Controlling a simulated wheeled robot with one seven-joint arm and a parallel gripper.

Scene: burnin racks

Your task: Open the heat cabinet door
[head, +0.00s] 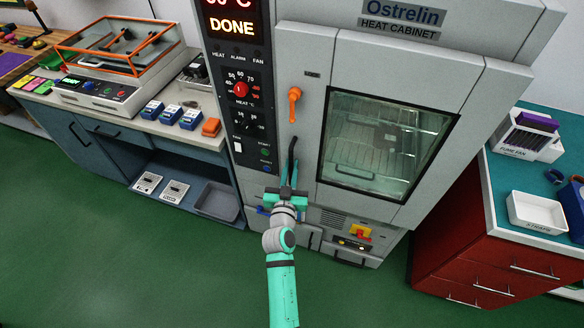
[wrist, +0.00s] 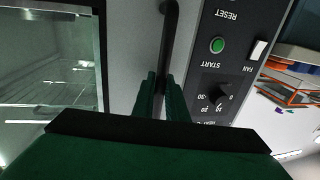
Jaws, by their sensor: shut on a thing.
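The grey heat cabinet (head: 408,57) stands ahead, with its door (head: 310,160) seen closed and a window (head: 385,145) showing wire shelves inside. A black bar handle (head: 292,150) runs along the door's left side, below an orange lever (head: 294,104). My gripper (head: 289,182) is shut on the black handle near its lower part. In the wrist view the dark handle (wrist: 169,40) runs down between the two green fingers (wrist: 160,88). The handle's lower end is hidden by my gripper.
A control panel (head: 243,95) with knobs and a DONE display is left of the door. A blue bench (head: 108,140) with blue devices stands to the left. A red drawer cabinet (head: 465,225) with a white tray (head: 537,213) stands at the right. The green floor (head: 150,260) in front is clear.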

